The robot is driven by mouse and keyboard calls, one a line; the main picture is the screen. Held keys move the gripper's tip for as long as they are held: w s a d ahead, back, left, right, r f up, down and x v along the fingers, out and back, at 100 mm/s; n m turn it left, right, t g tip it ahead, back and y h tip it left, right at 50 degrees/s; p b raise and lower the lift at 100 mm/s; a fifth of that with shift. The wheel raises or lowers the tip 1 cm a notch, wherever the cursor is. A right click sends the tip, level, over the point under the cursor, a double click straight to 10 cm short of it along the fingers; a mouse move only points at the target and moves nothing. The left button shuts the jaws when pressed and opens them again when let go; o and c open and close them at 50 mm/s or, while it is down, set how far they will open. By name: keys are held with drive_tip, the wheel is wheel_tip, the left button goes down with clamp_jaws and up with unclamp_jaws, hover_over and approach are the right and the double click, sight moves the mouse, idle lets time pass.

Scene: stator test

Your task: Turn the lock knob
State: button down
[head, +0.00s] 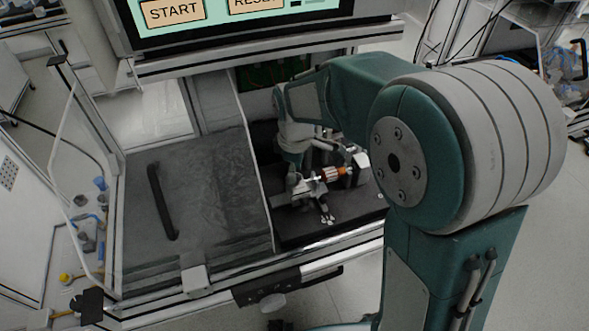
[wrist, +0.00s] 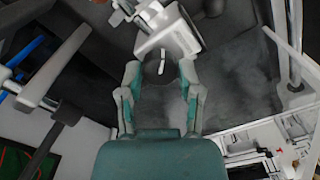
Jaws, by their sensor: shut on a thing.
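My gripper (wrist: 160,72) reaches into the middle of the wrist view, its two green-and-grey fingers on either side of a pale part. I take this pale part at the fingertips to be the lock knob (wrist: 168,38); a small white tab hangs below it. My gripper is shut on it, though the exact contact is hard to see. In the head view my gripper (head: 295,178) points down at the left end of the test fixture. The stator (head: 330,174), copper and striped, lies just to its right. The knob is hard to make out there.
The fixture stands on a dark plate (head: 300,228) in the right half of the bench. A divider (head: 254,160) separates it from the dark, mostly clear left surface (head: 205,195) with a black handle (head: 161,202). A START screen (head: 240,15) hangs above.

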drive_tip(key=shift+s+f, duration=0.1)
drive_tip(key=shift+c, duration=1.3)
unclamp_jaws()
wheel_tip(320, 180, up, 12)
drive_tip(key=shift+w, duration=0.2)
drive_tip(key=s+d+m+t, duration=0.2)
drive_tip(key=s+d+m, duration=0.4)
drive_tip(key=s, duration=0.3)
drive_tip(key=s+d+r+m+t, duration=0.1)
drive_tip(key=s+d+m+t, duration=0.2)
drive_tip(key=s+d+m, duration=0.3)
drive_tip(key=s+m, duration=0.2)
drive_tip(key=s, duration=0.2)
drive_tip(key=shift+s+d+t, duration=0.15)
drive_tip(key=shift+d+t, duration=0.05)
drive_tip(key=shift+t, duration=0.1)
